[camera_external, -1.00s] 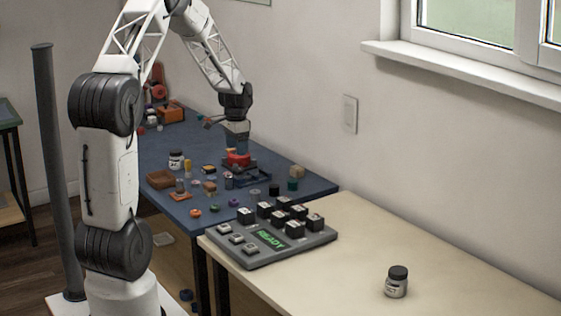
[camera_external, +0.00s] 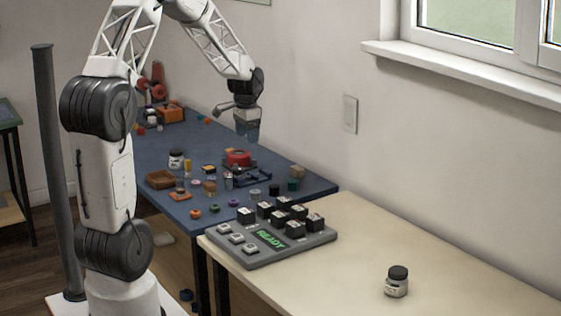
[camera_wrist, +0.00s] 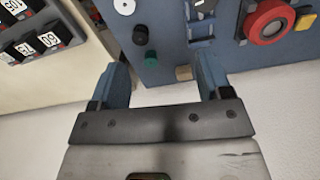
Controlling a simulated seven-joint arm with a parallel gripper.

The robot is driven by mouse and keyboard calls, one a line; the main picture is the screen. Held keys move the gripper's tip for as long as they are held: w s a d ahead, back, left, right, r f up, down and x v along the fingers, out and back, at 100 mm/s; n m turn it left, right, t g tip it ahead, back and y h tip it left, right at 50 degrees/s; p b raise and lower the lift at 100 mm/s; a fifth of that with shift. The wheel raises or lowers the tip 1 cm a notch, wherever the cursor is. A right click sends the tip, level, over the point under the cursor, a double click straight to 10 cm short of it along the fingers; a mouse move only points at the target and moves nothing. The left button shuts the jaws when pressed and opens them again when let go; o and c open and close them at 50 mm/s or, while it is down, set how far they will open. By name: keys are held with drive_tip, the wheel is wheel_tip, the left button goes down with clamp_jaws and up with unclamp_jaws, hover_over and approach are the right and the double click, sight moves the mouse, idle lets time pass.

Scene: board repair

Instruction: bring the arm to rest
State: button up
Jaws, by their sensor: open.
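My gripper (camera_external: 247,136) hangs above the far part of the blue table (camera_external: 220,135), near the wall, with its fingers pointing down. Nothing is between the fingers. In the wrist view, the two blue fingers of my gripper (camera_wrist: 155,82) are spread apart with the blue table edge and pale wall showing between them. A red round part (camera_external: 238,158) on a dark blue fixture (camera_external: 254,177) stands below my gripper, apart from it. The red part also shows at the upper right of the wrist view (camera_wrist: 269,22).
Small jars, blocks and rings crowd the blue table. A grey panel (camera_external: 262,262) with black blocks and a green READY display stands on the pale table (camera_external: 400,240). A black-capped jar (camera_external: 397,283) stands farther right. The wall (camera_external: 310,120) is close to my gripper.

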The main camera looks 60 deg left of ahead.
drive_tip(key=s+d+r, duration=0.4)
drive_tip(key=d+r, duration=0.1)
drive_tip(key=d, duration=0.3)
drive_tip(key=s+d+r+t, duration=0.1)
drive_tip(key=s+d+r, duration=0.35)
drive_tip(key=d, duration=0.45)
drive_tip(key=s+d+r, duration=0.4)
drive_tip(key=d+r, duration=0.2)
drive_tip(key=d, duration=0.2)
drive_tip(key=s+d+r, duration=0.1)
drive_tip(key=s+d, duration=0.5)
drive_tip(key=s, duration=0.4)
drive_tip(key=s+d+r+t, duration=0.1)
drive_tip(key=s+d, duration=0.6)
drive_tip(key=s, duration=0.3)
drive_tip(key=shift+d+n, duration=0.15)
drive_tip(key=shift+n, duration=0.25)
